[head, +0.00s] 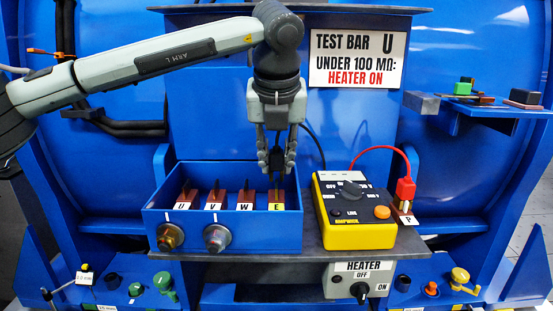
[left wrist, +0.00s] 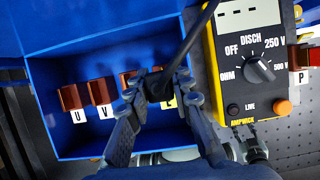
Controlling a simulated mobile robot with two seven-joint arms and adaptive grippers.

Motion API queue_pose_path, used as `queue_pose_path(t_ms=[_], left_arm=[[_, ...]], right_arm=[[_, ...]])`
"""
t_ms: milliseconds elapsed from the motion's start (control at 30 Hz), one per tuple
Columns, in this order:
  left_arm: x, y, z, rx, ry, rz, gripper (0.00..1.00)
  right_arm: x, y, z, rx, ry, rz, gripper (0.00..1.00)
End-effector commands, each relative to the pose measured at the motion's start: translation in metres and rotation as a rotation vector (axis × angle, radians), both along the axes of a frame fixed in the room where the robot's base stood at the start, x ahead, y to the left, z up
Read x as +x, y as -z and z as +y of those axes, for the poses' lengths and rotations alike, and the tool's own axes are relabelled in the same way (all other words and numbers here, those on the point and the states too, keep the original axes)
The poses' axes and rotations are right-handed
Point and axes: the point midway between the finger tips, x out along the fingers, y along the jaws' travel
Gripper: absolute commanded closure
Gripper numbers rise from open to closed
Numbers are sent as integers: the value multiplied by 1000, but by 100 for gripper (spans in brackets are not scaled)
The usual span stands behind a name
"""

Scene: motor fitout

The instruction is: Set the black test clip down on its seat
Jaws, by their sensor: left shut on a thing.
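My left gripper (head: 277,168) points down over the blue terminal box (head: 160,215) and is shut on the black test clip (head: 277,158). In the left wrist view the black clip (left wrist: 158,86) sits between the two fingers, with its black lead running up. The clip is above or at the E terminal (head: 276,199), at the right end of the row; whether they touch cannot be told. The E label is partly hidden by the fingers in the left wrist view. Which place is the clip's seat is not clear.
Terminals U (head: 184,199), V (head: 215,199) and W (head: 245,199) stand left of E. A yellow meter (head: 352,236) is close to the box's right. A red clip (head: 405,190) stands at the P block (head: 403,218). A heater switch (head: 359,291) is below.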

Motion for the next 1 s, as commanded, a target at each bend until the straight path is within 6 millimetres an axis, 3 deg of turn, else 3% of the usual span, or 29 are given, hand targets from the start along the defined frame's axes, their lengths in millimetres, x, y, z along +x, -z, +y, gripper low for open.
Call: queue_pose_path(t_ms=[1000], left_arm=[[0,0,0,0,0,0,100]], right_arm=[[0,8,0,0,0,1,60]])
